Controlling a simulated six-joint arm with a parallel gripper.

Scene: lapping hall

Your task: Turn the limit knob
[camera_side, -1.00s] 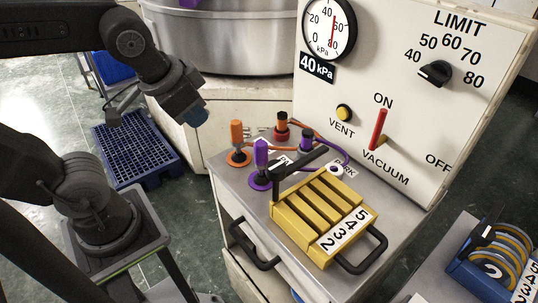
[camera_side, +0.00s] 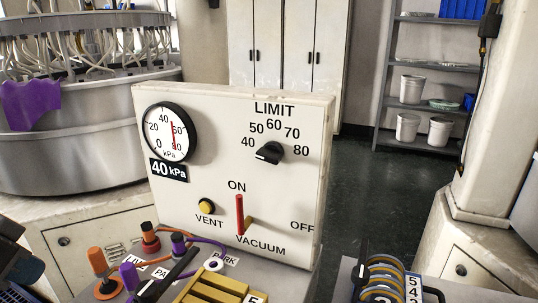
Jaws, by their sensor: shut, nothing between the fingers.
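The limit knob (camera_side: 269,152) is a black knob at the upper right of a white upright panel (camera_side: 225,120). A scale from 40 to 80 arcs over it under the word LIMIT. Its white mark is on the left, on the 40 side; its exact setting is too small to tell. My gripper (camera_side: 25,266) is a dark, bluish shape cut off at the left edge, shut and empty, well left of the panel and apart from the knob. Its fingertips do not show clearly.
The panel also has a gauge (camera_side: 170,132), its red needle between 40 and 60, a yellow vent button (camera_side: 207,206) and a red vacuum lever (camera_side: 239,214) upright at ON. Hose plugs and a yellow rack (camera_side: 215,291) stand before it. The space before the knob is clear.

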